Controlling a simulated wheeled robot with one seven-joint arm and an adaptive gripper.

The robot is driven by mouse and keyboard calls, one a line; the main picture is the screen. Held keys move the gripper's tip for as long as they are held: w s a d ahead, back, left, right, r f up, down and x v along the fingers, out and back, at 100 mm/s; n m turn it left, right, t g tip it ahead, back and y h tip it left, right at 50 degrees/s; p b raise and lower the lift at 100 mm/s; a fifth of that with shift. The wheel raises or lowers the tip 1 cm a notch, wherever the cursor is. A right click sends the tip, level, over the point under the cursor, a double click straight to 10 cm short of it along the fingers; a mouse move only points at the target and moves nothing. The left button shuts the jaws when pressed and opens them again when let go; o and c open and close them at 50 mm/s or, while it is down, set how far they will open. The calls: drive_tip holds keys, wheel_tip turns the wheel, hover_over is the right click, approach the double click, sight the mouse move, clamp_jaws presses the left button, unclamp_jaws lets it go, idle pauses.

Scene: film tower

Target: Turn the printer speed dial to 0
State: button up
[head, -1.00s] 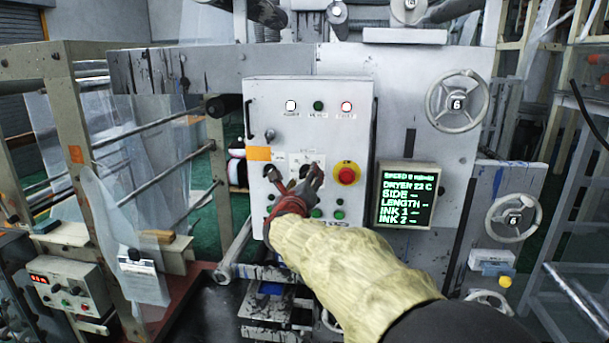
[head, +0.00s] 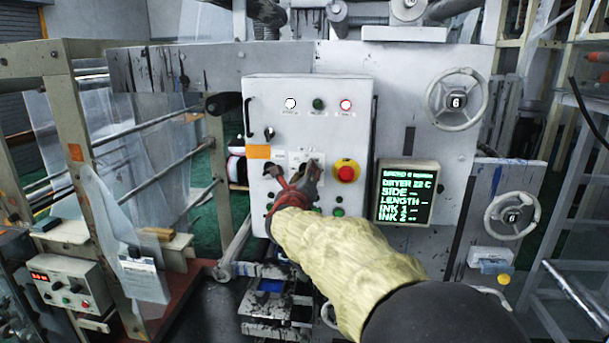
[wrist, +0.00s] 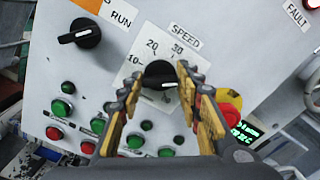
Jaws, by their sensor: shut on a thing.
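The black speed dial (wrist: 160,75) sits on a white scale plate marked SPEED, with 10, 20 and 30 readable in the wrist view. A short white mark shows on the dial's lower right; the 0 mark cannot be made out. My gripper (wrist: 158,79) has one yellow-padded finger on each side of the dial and is shut on it. In the head view my gripper (head: 305,178) is at the middle of the grey control panel (head: 265,90) and hides most of the dial. The green-text display (head: 405,195) has a speed line on top; its figure is too blurred to be sure.
A red emergency button (head: 346,172) on yellow is close right of the dial. A black RUN selector (wrist: 80,33) is to its upper left. Several green and red buttons (wrist: 62,107) lie below. Handwheels (head: 457,100) are farther right.

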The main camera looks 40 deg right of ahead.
drive_tip(key=c, duration=0.4)
drive_tip(key=shift+o, duration=0.2)
drive_tip(key=shift+n, duration=0.3)
drive_tip(key=shift+d+f+m+p, duration=0.1)
drive_tip(key=shift+m+p, duration=3)
drive_tip(key=shift+m, duration=5.55)
drive_tip(key=shift+f+m+p, duration=0.1)
drive_tip(key=shift+m+p, duration=2.95)
drive_tip(key=shift+m, duration=5.6)
